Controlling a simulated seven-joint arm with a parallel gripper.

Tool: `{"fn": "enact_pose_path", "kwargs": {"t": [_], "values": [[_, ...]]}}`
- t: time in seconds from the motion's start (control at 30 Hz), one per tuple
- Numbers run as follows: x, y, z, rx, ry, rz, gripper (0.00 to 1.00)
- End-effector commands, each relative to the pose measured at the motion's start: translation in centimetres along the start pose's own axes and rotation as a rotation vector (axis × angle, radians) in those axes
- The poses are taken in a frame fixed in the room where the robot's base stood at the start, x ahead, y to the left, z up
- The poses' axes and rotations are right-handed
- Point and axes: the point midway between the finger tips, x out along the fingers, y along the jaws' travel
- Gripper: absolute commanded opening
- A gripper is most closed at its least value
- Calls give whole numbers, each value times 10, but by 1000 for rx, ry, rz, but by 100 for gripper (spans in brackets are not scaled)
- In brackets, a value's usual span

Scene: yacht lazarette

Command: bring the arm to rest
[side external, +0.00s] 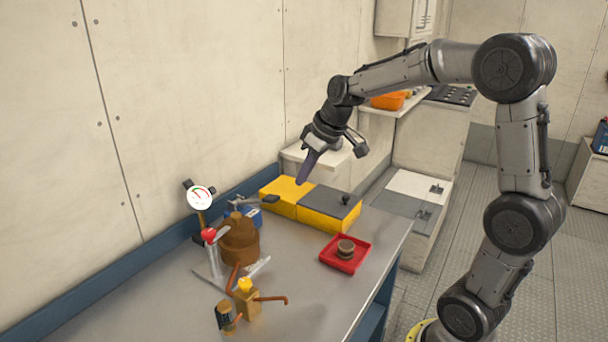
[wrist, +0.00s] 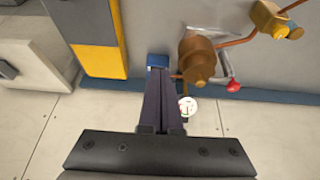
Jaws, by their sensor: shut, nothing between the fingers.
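My gripper (side external: 305,169) hangs in the air above the back part of the bench, over the yellow and grey boxes, with its fingers pointing down. In the wrist view my gripper (wrist: 158,75) shows its two dark fingers together, with nothing between them. My arm reaches in from the right, bent at the elbow, and touches nothing that I can see.
Below stand a yellow box (side external: 284,192) and a grey-lidded box (side external: 328,203). A red tray (side external: 336,262) holds a small round part. A brown pot-shaped body (side external: 238,242), a dial gauge (side external: 200,196) and copper-piped fittings (side external: 247,299) stand left. The bench front is clear.

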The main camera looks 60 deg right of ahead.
Motion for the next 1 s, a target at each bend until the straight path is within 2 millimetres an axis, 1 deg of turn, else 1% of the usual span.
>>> {"fn": "enact_pose_path", "kwargs": {"t": [0.1, 0.17, 0.23, 0.27, 0.3, 0.37, 0.4, 0.47, 0.5, 0.57, 0.6, 0.7, 0.73, 0.8, 0.87, 0.9, 1.0], "values": [[-2, -5, -2, -12, 6, -3, 0], [-12, -13, -7, -33, 33, -3, 0], [-33, -30, -10, -72, 76, -4, 0], [-43, -38, -7, -93, 93, -4, 0], [-56, -51, -1, -122, 113, -6, 0], [-77, -70, 16, -156, 139, -9, 0], [-89, -82, 30, -172, 153, -13, 0], [-104, -97, 56, -188, 165, -18, 0], [-111, -105, 75, -190, 169, -22, 0], [-118, -114, 104, -188, 173, -26, 0], [-120, -118, 124, -181, 169, -27, 0], [-117, -121, 167, -144, 147, -25, 0], [-114, -121, 177, -128, 137, -23, 0], [-107, -118, 197, -87, 106, -14, 0], [-99, -115, 209, -46, 66, -5, 0], [-98, -114, 212, -26, 55, -2, 0], [-98, -114, 211, 1, 54, -1, 0]]}}
